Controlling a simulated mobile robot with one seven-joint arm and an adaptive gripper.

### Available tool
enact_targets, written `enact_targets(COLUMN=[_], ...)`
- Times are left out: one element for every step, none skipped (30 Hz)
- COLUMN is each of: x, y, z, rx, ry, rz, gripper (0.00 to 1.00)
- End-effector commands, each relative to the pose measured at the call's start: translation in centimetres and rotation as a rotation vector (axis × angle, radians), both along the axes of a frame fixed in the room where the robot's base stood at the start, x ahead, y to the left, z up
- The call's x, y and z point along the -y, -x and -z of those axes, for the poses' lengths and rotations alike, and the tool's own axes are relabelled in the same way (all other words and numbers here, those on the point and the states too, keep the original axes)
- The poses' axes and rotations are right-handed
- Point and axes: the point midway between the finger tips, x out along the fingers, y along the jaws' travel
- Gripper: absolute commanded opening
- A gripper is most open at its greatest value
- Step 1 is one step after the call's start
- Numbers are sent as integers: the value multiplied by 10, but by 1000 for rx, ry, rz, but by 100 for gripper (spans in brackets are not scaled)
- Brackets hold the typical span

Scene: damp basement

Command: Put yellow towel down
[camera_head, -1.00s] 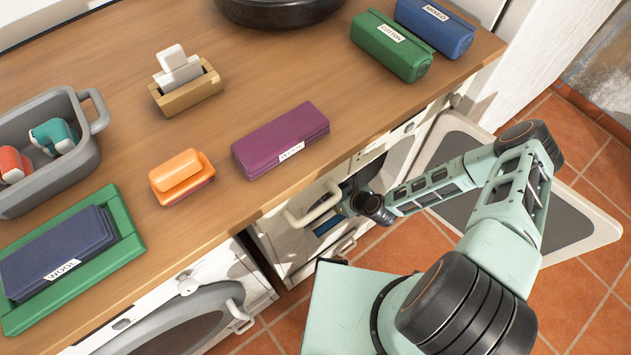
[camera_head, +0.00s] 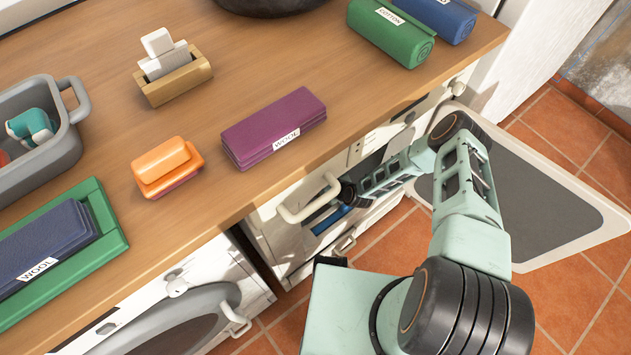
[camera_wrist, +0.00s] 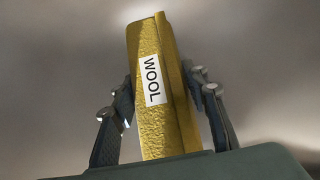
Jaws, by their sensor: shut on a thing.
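The yellow towel (camera_wrist: 166,120), with a white "WOOL" label, stands upright in the wrist view. My gripper (camera_wrist: 160,78) is shut on it, one finger at each side. Around it the wrist view shows only a blurred grey surface. In the head view my arm reaches below the counter's front edge, into the dark opening of the white appliance (camera_head: 290,240). The gripper and the yellow towel are hidden there.
The wooden counter (camera_head: 100,130) holds a purple towel (camera_head: 275,120), orange item (camera_head: 167,165), green roll (camera_head: 395,40), blue roll (camera_head: 435,15), grey basket (camera_head: 70,150) and green tray (camera_head: 115,235). A white handle (camera_head: 305,205) juts out left of my arm. An open door panel (camera_head: 540,195) stands right.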

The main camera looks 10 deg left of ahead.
Motion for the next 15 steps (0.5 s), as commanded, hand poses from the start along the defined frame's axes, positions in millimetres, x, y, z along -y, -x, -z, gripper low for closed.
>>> enact_targets(x=[0, 1, 1, 1, 1, 1, 1, 1, 1, 1, 1, 1, 1, 1, 1], y=[0, 0, 0, 0, 1, 1, 0, 0, 0, 0, 0, 0, 0, 0, 0], z=[0, 0, 0, 0, 0, 0, 0, 0, 0, 0, 0, 0, 0, 0, 0], rx=[-1, -1, -1, -2, -2, -2, -2, -2, -2, -2, -2, -2, -2, -2, -2], ry=[0, 0, 0, 1, 1, 1, 1, 1, 1, 1, 1, 1, 1, 1, 1], rz=[1, 1, 1, 1, 1, 1, 1, 1, 1, 1, 1, 1, 1, 1, 1], gripper=[11, 11, 11, 43, 47, 51, 54, 58, 59, 59, 59, 59, 59, 59, 59])
